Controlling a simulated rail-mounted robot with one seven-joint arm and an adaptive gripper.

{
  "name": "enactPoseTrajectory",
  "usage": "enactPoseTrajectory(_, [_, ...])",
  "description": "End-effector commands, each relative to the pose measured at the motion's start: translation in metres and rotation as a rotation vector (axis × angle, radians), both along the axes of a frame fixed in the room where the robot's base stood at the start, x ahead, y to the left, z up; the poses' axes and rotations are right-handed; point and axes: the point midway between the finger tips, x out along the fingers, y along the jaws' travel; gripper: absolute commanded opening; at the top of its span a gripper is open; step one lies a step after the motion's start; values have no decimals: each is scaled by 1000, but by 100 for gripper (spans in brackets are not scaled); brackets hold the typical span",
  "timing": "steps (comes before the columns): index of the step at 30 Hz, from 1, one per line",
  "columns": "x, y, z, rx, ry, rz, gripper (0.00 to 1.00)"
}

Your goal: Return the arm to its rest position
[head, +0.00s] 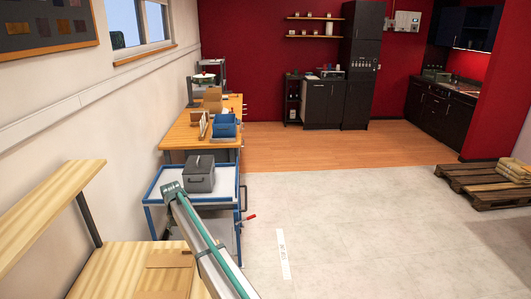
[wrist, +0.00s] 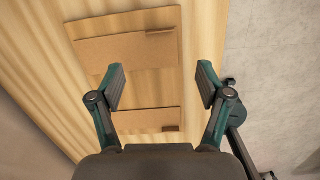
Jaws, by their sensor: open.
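My gripper (wrist: 162,80) is open in the wrist view, with its two teal and dark fingers spread apart and nothing between them. It points down over a light wooden bench top (wrist: 110,13), with flat brown boards (wrist: 120,52) beneath it; I cannot tell how high it is above them. In the head view my arm (head: 205,245), grey and teal, rises from the bottom edge toward the blue cart. My gripper does not show in the head view.
The wooden bench (head: 105,258) with a raised shelf (head: 45,205) stands at the left. A blue cart (head: 225,178) carries a grey box (head: 199,174). Behind it is a workbench (head: 180,134) with a blue bin (head: 225,126).

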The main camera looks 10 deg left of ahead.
Motion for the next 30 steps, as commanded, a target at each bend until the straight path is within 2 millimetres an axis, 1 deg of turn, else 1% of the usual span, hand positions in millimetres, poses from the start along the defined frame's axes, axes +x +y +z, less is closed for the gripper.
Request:
enactPoseTrajectory(5, [0,0,0,46,-1,-279,77])
enactPoseTrajectory(8, [-12,-9,1,85,3,-501,77])
enactPoseTrajectory(10, [-25,-20,-8,108,11,-661,77])
enactPoseTrajectory(11, [-32,-27,-15,113,15,-731,77])
enactPoseTrajectory(14, [-51,-61,-47,124,36,-978,77])
enactPoseTrajectory(15, [-59,-79,-64,125,43,-1079,77])
enactPoseTrajectory(17, [-71,-109,-89,122,54,-1235,77])
enactPoseTrajectory(18, [-79,-130,-106,118,59,-1338,77])
enactPoseTrajectory(20, [-92,-160,-131,108,67,-1484,77])
enactPoseTrajectory(21, [-101,-181,-147,100,70,-1578,77])
enactPoseTrajectory(23, [-115,-212,-170,86,73,-1711,77])
enactPoseTrajectory(24, [-126,-233,-185,74,74,-1797,77])
enactPoseTrajectory(26, [-142,-265,-207,55,73,-1924,77])
enactPoseTrajectory(27, [-154,-285,-221,40,72,-2005,77])
enactPoseTrajectory(29, [-172,-316,-241,17,68,-2125,77])
enactPoseTrajectory(30, [-186,-337,-254,0,64,-2204,77])
